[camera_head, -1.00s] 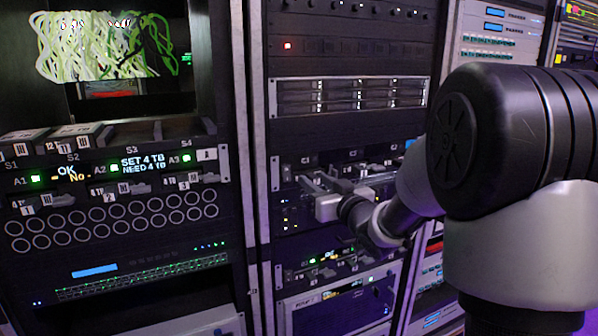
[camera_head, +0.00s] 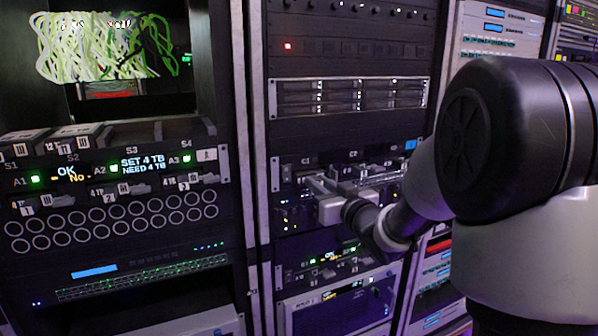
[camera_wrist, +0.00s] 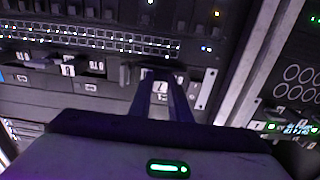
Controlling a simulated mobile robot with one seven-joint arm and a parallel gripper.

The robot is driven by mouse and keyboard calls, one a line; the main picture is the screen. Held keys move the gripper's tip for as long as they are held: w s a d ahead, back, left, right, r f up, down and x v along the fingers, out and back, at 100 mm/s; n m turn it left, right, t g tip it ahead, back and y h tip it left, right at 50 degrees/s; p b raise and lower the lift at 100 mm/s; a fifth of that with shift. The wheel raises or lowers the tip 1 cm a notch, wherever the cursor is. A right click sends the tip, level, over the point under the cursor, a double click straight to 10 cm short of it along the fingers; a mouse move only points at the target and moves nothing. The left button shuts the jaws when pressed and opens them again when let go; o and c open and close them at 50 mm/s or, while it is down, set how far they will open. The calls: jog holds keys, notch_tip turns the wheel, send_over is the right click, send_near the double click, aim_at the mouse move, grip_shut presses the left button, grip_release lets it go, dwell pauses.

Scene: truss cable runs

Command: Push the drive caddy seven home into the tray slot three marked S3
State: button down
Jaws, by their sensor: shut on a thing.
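My gripper (camera_head: 318,184) is at the caddy row of the middle rack. In the wrist view my gripper (camera_wrist: 160,84) is shut on a drive caddy (camera_wrist: 160,88) whose white label reads 7. The caddy lies between the two dark fingers; its far part is hidden, so I cannot tell how much of it is inside the row. The tray (camera_head: 150,152) with slot marks S1 to S4 is in the left rack, well left of my gripper. The S3 mark (camera_head: 132,150) shows above a small screen. The slot opening is not clear to see.
Dark caddies (camera_head: 75,133) with numbered labels lie on the ledge above the tray. Labelled caddies 1, 2 and 3 sit below the lit A1 to A3 marks. A pale rack post (camera_head: 252,130) stands between the tray and my gripper. My arm covers the right side.

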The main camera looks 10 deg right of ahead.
jog(key=shift+s+d+r, duration=0.1)
jog(key=shift+s+r, duration=0.05)
jog(key=shift+s, duration=0.15)
jog(key=v, duration=1)
dwell(0.5)
jog(key=shift+r, duration=0.1)
jog(key=shift+v, duration=1.95)
